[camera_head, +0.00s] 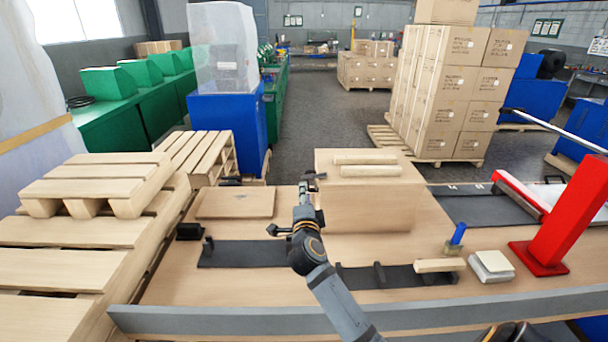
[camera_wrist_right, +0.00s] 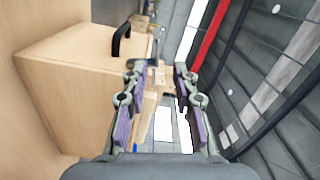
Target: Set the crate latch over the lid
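A wooden crate (camera_head: 370,205) stands on the workbench, with light slats (camera_head: 365,160) on its top. It also appears to be the large wooden box at the left of the wrist view (camera_wrist_right: 75,85). My right gripper (camera_head: 308,187) is beside the crate's left side in the head view. In the wrist view the fingers (camera_wrist_right: 158,82) are apart, with purple pads facing each other. A small grey hooked part (camera_wrist_right: 153,62), possibly the latch, shows near the fingertips; I cannot tell whether they touch it. A black handle (camera_wrist_right: 121,38) sticks up from the box. My left gripper is out of view.
On the bench (camera_head: 170,285) are a flat wooden board (camera_head: 235,203), dark fixture strips (camera_head: 245,253), a wooden block (camera_head: 440,265) and a red post (camera_head: 565,220). Pallets (camera_head: 50,235) stand at the left. Bare bench shows in front of the crate.

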